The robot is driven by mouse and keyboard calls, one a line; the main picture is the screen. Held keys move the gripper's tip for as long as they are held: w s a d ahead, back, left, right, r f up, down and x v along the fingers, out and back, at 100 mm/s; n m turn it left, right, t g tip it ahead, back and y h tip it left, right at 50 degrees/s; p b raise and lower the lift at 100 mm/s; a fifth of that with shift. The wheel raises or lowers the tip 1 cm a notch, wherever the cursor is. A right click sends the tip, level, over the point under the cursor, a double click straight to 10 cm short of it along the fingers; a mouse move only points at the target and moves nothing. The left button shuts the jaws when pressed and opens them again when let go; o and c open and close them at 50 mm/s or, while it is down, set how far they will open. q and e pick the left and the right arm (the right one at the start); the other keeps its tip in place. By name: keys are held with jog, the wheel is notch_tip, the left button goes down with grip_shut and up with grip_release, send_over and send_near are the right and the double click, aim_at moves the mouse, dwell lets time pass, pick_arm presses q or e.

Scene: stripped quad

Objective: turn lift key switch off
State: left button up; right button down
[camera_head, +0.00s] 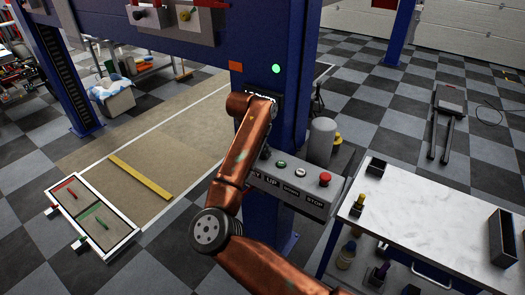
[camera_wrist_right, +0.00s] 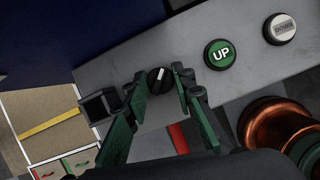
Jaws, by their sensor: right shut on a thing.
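The lift key switch (camera_wrist_right: 158,81) is a round black knob with a pale line on the grey control box (camera_head: 290,187). In the right wrist view the line runs nearly upright, leaning slightly right. My right gripper (camera_wrist_right: 161,86) has its green fingers on both sides of the knob and is shut on it. In the head view my copper right arm covers most of the switch end of the box, so the gripper is mostly hidden there. My left gripper is in neither view.
The green UP button (camera_wrist_right: 220,54) and pale DOWN button (camera_wrist_right: 279,28) sit beside the switch. The red STOP button (camera_head: 325,178) is at the box's right end. A blue post (camera_head: 279,110) stands behind; a white-topped bench (camera_head: 430,215) is at right.

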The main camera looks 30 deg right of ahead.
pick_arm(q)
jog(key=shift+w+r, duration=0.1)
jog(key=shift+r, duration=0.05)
pick_arm(e)
jog(key=shift+r, duration=0.1)
jog(key=shift+n+t+p, duration=0.3)
jog(key=shift+n+p, duration=0.1)
jog(key=shift+n, duration=0.2)
jog(key=shift+r+n+t+y+p, duration=0.1)
jog(key=shift+n+t+y+p, duration=0.4)
jog(key=shift+n, duration=0.6)
jog(key=n+p, duration=0.1)
jog(key=n, duration=0.2)
jog(key=shift+s+d+t+y, duration=0.1)
jog(key=shift+t+y, duration=0.2)
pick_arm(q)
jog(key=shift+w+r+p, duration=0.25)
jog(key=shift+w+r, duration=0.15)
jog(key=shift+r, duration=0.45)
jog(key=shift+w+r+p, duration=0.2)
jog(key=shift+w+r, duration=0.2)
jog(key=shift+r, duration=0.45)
pick_arm(e)
jog(key=shift+n+y, duration=0.3)
jog(key=shift+n, duration=0.8)
jog(key=c, duration=1.6)
grip_release()
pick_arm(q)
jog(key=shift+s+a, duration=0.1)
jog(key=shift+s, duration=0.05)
